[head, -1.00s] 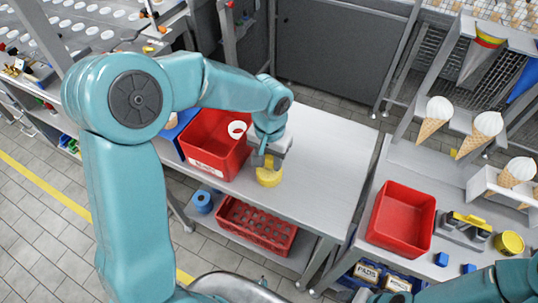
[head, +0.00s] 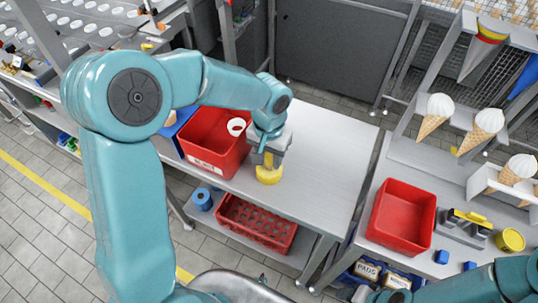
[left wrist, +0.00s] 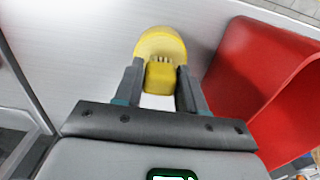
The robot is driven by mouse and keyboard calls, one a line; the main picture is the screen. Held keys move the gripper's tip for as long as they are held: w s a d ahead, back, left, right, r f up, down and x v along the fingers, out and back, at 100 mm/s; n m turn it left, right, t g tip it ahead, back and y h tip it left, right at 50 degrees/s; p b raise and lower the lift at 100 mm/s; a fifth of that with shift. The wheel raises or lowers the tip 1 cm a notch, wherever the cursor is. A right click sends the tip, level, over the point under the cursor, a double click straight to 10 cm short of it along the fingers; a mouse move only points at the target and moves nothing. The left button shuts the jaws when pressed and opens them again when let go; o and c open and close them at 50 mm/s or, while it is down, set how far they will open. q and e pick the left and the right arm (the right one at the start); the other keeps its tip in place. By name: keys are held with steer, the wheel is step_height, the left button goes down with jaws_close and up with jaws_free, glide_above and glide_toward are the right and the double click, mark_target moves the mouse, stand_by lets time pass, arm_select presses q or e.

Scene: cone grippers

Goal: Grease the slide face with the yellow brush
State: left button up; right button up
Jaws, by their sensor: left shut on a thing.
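My left gripper (head: 268,160) points down over the near part of the grey table. It is shut on a small yellow block with pale bristle-like tips, which I take to be the yellow brush (left wrist: 160,77). A round yellow thing (head: 268,175), like a shallow pot, is right under the fingers; it also shows just beyond the brush in the left wrist view (left wrist: 160,42). I cannot tell whether the bristles touch it. A grey metal block (head: 458,232) with a yellow piece on top stands at the right; I cannot tell whether it is the slide. My right gripper (head: 365,294) is at the bottom edge, partly cut off.
A red bin (head: 212,160) with a white ring stands close left of my left gripper. Another red bin (head: 402,218) and a yellow tin (head: 510,240) are on the right bench. A red crate (head: 257,222) sits on the lower shelf. The grey table's right part (head: 325,165) is clear.

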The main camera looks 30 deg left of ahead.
mark_target(269, 156)
arm_select(q)
steer(key=shift+s+f, duration=0.1)
steer(key=shift+f, duration=0.05)
steer(key=shift+f+b, duration=0.2)
steer(key=shift+b, duration=0.1)
stand_by(1.3)
steer(key=shift+r+p, duration=2.4)
steer(key=shift+r, duration=1.2)
steer(key=shift+f, duration=0.1)
steer(key=shift+f, duration=0.1)
